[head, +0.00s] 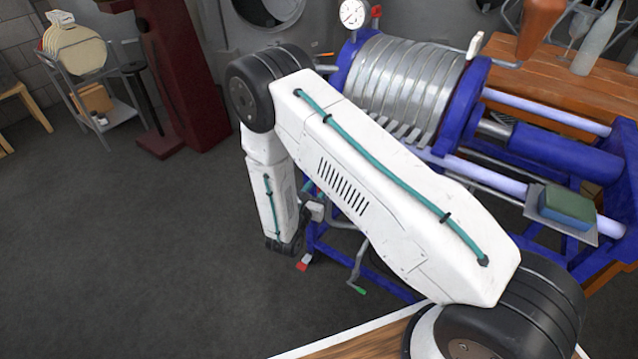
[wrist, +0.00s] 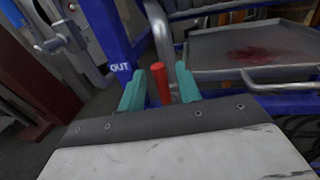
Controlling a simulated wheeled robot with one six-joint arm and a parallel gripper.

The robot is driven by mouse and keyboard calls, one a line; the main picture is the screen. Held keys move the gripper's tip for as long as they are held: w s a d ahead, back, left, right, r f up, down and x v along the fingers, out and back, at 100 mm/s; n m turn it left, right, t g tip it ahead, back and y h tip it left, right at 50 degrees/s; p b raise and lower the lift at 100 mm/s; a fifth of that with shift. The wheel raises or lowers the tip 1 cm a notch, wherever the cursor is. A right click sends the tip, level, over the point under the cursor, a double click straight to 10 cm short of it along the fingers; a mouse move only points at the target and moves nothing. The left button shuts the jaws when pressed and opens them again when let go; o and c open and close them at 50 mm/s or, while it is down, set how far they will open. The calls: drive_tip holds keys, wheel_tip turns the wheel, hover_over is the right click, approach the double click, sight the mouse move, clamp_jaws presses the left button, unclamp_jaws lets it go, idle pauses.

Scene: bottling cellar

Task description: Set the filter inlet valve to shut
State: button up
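The plate filter (head: 400,85) has a blue frame and metal plates. In the wrist view a red grip (wrist: 160,82) lies between the two teal fingers of my gripper (wrist: 160,90). The fingers are open, with a small gap on each side of the grip. A grey bar or pipe (wrist: 160,35) rises behind it. A blue post left of it reads "OUT" (wrist: 120,67). In the head view a red-tipped part (head: 302,264) and a green-tipped lever (head: 357,290) hang low at the frame. I cannot tell which valve is the inlet; my arm hides much of this area.
A grey drip tray (wrist: 250,50) with a red stain lies right of the fingers. A metal lever (wrist: 52,44) is at upper left. A pressure gauge (head: 353,13) tops the filter. A wooden table (head: 530,95) with glassware stands behind. The floor (head: 130,250) at left is clear.

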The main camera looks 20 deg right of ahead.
drive_tip(key=shift+x, duration=1.05)
clamp_jaws()
drive_tip(key=shift+a, duration=0.1)
